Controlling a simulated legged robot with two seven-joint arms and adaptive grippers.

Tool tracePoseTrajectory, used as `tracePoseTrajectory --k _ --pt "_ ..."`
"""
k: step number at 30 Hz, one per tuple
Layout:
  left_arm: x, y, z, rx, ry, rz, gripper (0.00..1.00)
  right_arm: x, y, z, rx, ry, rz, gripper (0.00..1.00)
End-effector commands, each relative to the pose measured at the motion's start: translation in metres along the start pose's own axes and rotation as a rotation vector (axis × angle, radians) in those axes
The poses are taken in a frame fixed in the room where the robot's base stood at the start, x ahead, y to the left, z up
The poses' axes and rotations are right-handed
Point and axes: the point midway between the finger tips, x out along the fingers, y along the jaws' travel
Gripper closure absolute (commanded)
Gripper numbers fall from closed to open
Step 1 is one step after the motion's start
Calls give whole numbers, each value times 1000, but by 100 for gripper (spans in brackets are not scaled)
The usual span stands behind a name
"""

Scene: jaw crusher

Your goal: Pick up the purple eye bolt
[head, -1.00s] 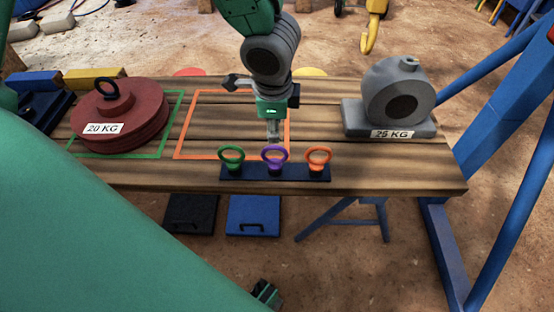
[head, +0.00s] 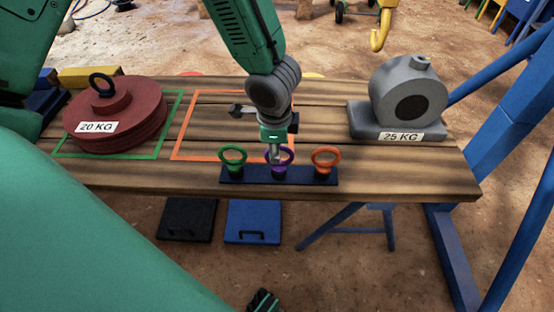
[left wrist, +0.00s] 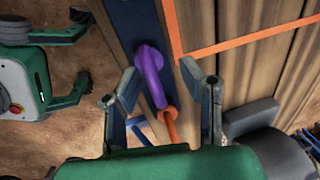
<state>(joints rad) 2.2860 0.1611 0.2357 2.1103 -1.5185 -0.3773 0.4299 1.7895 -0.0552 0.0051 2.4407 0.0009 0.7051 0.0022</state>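The purple eye bolt (head: 288,157) stands in the middle of a dark holder strip (head: 232,176) at the table's front edge, between the green eye bolt (head: 233,154) and the orange eye bolt (head: 326,156). My left gripper (head: 276,157) points down at the purple ring and partly hides it. In the left wrist view, the fingers of the left gripper (left wrist: 160,74) are apart, with the purple eye bolt (left wrist: 149,66) between them; I see no clear grip. My right gripper (head: 265,301) is low at the bottom edge; the left wrist view shows its fingers (left wrist: 82,56) spread and empty.
A red 20 KG weight (head: 117,112) sits in a green outline at left. A grey 25 KG weight (head: 408,97) is at right. An orange outline (head: 172,150) on the table (head: 400,172) behind the holder is empty. A blue frame (head: 480,190) stands at right.

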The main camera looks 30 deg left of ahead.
Motion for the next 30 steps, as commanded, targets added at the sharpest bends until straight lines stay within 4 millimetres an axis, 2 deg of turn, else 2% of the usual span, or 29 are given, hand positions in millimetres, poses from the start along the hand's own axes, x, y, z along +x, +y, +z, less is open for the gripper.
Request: tracePoseTrajectory --k 1,3,4,22,26,30 --pt "-1 0 -1 1 0 -1 68 0 0 0 0 0 0 60" --pt "-1 1 -2 2 -2 -2 93 0 0 0 0 0 0 60" --pt "-1 1 -2 2 -2 -2 100 0 0 0 0 0 0 60" --pt "-2 0 -1 1 1 -1 100 -1 0 0 1 0 0 60" --pt "-18 -4 -1 1 1 -3 100 -10 0 0 1 -1 0 60" --pt "-47 -9 -2 2 1 -5 100 -26 0 -1 1 0 0 60"
